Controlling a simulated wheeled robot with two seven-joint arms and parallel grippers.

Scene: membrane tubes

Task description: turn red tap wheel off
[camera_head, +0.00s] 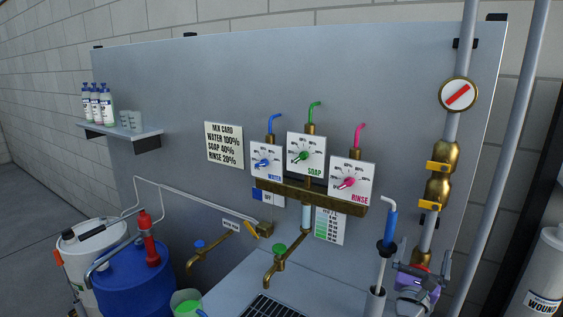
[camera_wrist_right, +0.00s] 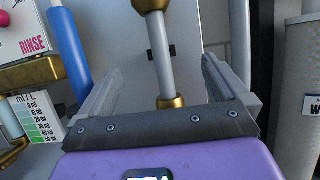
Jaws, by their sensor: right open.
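I see no red tap wheel in either view. A blue-wheeled tap (camera_head: 199,245) and a green-wheeled tap (camera_head: 279,250) stick out low on the grey panel. At the right, a grey pipe carries brass fittings (camera_head: 438,172) with yellow tags and a round white dial with a red bar (camera_head: 458,95). My right gripper (camera_head: 424,260) is low at the pipe's lower end, open. In the right wrist view its two fingers (camera_wrist_right: 160,68) stand apart, with the pipe and a brass fitting (camera_wrist_right: 171,102) between them in the picture. I cannot tell their depth. My left gripper is not in view.
Water, soap and rinse dials (camera_head: 306,154) sit mid-panel. A blue-handled wand (camera_head: 390,225) stands left of my right gripper. A grey cylinder (camera_head: 543,275) is at the right. A blue drum (camera_head: 135,280) with a red-handled pump stands at the lower left.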

